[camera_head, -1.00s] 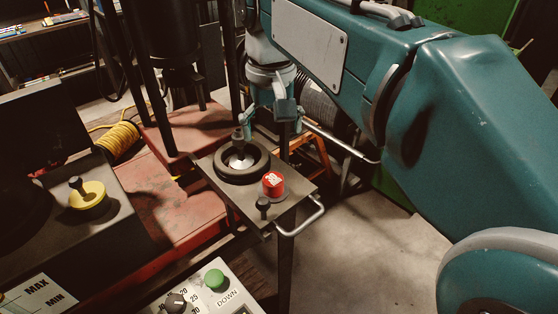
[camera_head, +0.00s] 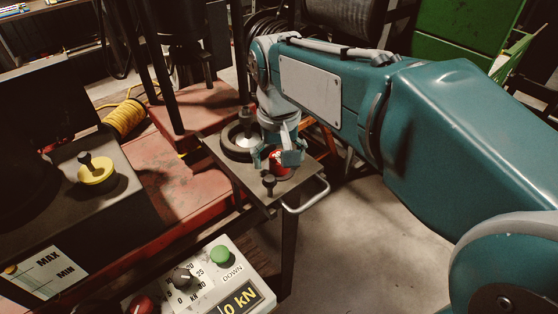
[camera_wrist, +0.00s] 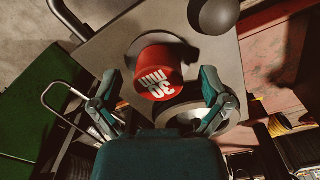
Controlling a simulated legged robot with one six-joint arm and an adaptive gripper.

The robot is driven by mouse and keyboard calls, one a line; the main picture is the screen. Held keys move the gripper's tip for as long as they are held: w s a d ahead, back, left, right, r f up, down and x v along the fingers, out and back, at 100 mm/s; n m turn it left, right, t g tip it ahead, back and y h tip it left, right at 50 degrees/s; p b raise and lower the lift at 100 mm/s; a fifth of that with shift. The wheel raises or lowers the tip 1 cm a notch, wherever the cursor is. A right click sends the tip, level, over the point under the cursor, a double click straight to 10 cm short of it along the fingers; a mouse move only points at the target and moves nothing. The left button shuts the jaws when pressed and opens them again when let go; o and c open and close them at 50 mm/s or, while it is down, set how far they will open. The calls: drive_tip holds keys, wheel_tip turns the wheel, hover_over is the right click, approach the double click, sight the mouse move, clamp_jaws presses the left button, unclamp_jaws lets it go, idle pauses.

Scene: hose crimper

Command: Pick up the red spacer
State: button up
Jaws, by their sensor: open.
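The red spacer (camera_head: 281,167), a short cylinder, stands on the small metal side table (camera_head: 243,192) and is partly hidden behind my gripper (camera_head: 279,161) in the head view. In the wrist view the red spacer (camera_wrist: 158,72) shows white "30 mm" lettering and lies between and just beyond the two open fingers of my gripper (camera_wrist: 162,92). The fingers stand to either side of it, and I see no clear contact.
A dark ring (camera_head: 239,141) with a knobbed piece is just left of the spacer. A small black knob (camera_head: 269,182) stands in front. A metal handle (camera_head: 310,197) edges the table's right side. A control panel (camera_head: 205,275) is nearer, and a yellow knobbed piece (camera_head: 97,172) is left.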

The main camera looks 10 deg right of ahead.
clamp_jaws()
